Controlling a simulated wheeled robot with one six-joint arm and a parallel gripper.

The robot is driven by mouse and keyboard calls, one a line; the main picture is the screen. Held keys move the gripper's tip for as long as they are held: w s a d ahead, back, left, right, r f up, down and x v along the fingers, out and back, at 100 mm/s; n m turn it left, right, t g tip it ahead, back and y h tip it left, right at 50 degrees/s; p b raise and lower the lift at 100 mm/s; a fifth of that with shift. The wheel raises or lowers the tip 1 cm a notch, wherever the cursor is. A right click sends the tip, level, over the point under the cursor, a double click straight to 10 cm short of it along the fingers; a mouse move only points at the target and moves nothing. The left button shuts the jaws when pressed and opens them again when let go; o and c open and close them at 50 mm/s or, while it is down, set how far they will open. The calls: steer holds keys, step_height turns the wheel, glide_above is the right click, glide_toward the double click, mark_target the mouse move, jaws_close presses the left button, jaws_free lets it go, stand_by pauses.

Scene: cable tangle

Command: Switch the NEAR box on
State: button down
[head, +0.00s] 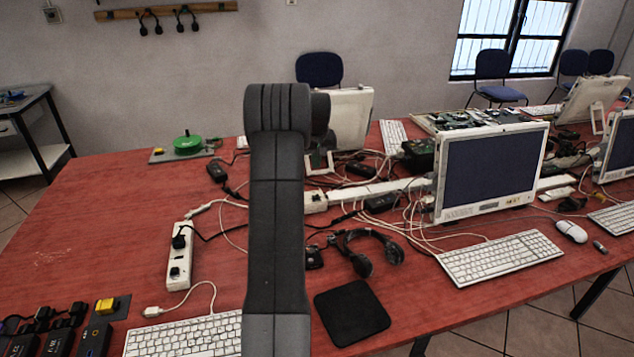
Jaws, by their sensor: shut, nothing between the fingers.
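My arm rises through the middle of the head view, and my gripper is not in view. No box carries a label that I can read as NEAR. Several small dark boxes with plugs and cables stand at the bottom left edge, among them a slim dark box (95,340). A yellow block (106,305) on a dark base sits just behind it; I cannot tell its switch position. A black box with a green mark (418,156) stands farther back, right of my arm.
White power strips (181,256) and loose cables cover the red table's middle. A monitor (488,172), keyboard (500,257), headphones (366,250) and black pad (351,312) are to the right. A green reel (188,144) is at the back left. The left tabletop (75,225) is clear.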

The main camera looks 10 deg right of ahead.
mark_target(317, 195)
steer(key=x, duration=0.4)
steer(key=p+x, duration=0.1)
steer(key=x, duration=0.3)
steer(key=s+p+x, duration=0.1)
steer(key=x, duration=0.3)
steer(key=shift+w+d+f, duration=0.15)
steer(key=shift+d+f, duration=0.05)
steer(key=shift+f, duration=0.7)
